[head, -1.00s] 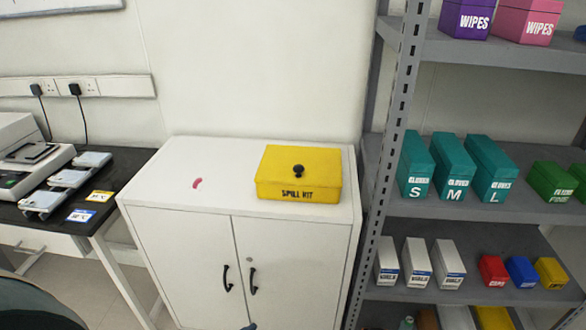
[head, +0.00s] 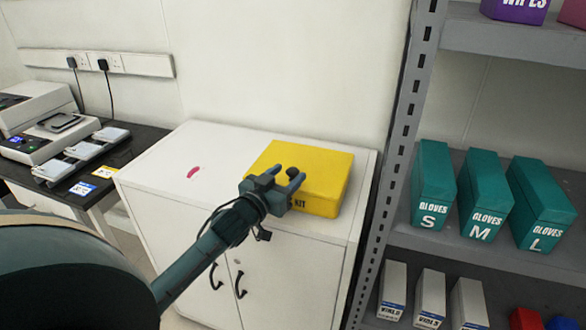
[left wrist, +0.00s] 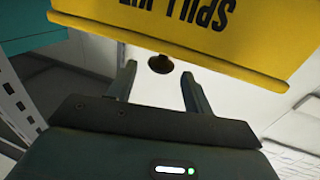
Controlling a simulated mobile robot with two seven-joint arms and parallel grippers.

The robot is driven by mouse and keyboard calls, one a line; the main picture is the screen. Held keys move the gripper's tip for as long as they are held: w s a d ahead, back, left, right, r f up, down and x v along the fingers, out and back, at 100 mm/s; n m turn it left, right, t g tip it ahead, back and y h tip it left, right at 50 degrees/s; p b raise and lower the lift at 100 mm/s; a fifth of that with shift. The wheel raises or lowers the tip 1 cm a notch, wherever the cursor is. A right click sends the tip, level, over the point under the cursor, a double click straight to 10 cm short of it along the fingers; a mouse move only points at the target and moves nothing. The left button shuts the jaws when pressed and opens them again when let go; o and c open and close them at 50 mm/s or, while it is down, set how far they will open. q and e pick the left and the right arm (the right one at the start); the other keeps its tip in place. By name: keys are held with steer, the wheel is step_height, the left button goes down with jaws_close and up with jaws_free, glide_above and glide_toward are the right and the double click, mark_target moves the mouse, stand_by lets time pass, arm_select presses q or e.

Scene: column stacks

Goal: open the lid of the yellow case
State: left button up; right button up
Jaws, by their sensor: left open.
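The yellow case (head: 325,170) sits shut on the white cabinet, with its lettered front partly hidden behind my gripper. A dark round knob (head: 291,173) stands on its lid. My left gripper (head: 289,174) is open at the front of the case, its fingertips close to the knob in the head view. In the left wrist view the picture is upside down: the case (left wrist: 215,40) fills the top, and the knob (left wrist: 160,64) shows between the open fingertips (left wrist: 158,72). I cannot tell whether the fingers touch it. My right gripper is not in view.
A grey shelf rack (head: 395,150) with teal glove boxes (head: 485,195) stands close on the right. A black table (head: 120,155) with devices is at the left.

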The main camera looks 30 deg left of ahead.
mark_target(293, 169)
arm_select(q)
steer(key=shift+w, duration=1.65)
steer(key=shift+c, duration=0.5)
jaws_close()
